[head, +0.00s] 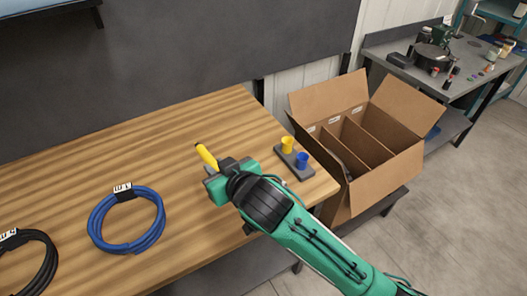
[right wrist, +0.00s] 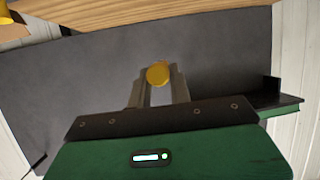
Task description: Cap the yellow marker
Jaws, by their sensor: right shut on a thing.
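The yellow marker (head: 206,156) is held in my right gripper (head: 219,168), above the right part of the wooden table. It tilts up and left out of the jaws in the head view. In the right wrist view the marker's round yellow end (right wrist: 158,74) shows between the two fingers. A yellow cap (head: 287,144) stands in a small grey holder (head: 290,168), to the right of my gripper and apart from the marker. The marker's lower part is hidden by the gripper. My left gripper is not in view.
A blue cap (head: 302,160) shares the holder near the table's (head: 150,150) right edge. A blue cable coil (head: 94,222) and a black coil (head: 50,265) lie at left. An open divided cardboard box (head: 390,168) stands beyond the right edge. The table's middle is clear.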

